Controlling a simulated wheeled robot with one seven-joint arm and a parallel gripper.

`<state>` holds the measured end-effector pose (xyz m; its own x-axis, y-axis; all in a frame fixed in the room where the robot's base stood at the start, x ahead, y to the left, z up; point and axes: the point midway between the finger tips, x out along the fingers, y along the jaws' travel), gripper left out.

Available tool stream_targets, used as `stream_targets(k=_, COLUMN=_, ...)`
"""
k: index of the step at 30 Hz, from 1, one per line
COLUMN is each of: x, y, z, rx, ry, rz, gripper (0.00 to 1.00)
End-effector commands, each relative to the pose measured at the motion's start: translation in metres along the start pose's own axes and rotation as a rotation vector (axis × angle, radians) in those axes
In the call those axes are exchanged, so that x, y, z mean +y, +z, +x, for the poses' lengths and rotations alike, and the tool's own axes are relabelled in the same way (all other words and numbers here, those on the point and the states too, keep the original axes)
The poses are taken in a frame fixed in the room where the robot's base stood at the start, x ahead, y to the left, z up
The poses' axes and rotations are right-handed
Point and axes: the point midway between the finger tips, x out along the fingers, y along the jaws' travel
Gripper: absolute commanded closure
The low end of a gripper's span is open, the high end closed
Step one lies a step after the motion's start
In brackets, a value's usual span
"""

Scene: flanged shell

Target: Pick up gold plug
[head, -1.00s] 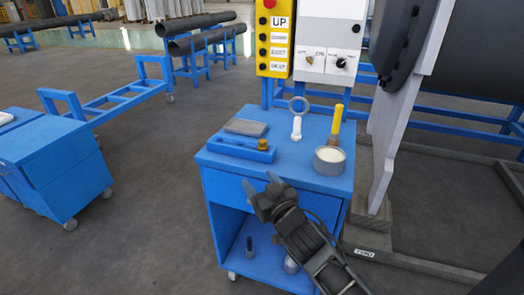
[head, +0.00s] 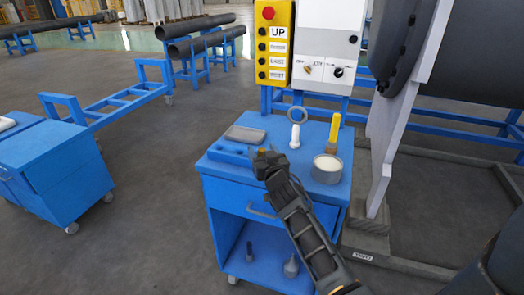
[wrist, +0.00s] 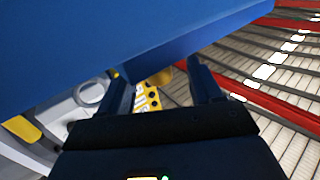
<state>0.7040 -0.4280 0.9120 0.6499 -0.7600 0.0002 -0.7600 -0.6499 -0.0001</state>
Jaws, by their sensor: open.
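The gold plug (head: 262,150) stands at the right end of a blue holder (head: 228,152) on the blue cart's top. In the head view my gripper hides most of it. My gripper (head: 268,158) is open, at the near side of the plug. In the wrist view a gold-coloured piece, which looks like the plug (wrist: 162,77), shows between the two spread fingers (wrist: 163,88). I cannot tell whether either finger touches it. A blue surface fills the upper part of the wrist view.
On the cart top (head: 222,176) are a grey block (head: 245,134), a white-handled ring tool (head: 296,118), a yellow-handled brush (head: 335,128) and a round tin (head: 327,169). A yellow control box (head: 274,45) rises behind. A grey post (head: 385,150) stands to the right.

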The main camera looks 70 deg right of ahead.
Motion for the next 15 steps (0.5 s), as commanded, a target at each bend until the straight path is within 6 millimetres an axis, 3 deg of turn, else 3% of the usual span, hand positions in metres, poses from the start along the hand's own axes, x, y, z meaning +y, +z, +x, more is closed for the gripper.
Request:
stream_targets(k=10, x=0.0004, y=0.0009, z=0.0078, rx=0.0, ry=0.0, rz=0.0, gripper=0.36)
stream_targets(k=15, x=0.0003, y=0.0009, z=0.0077, rx=0.0, ry=0.0, rz=0.0, gripper=0.51)
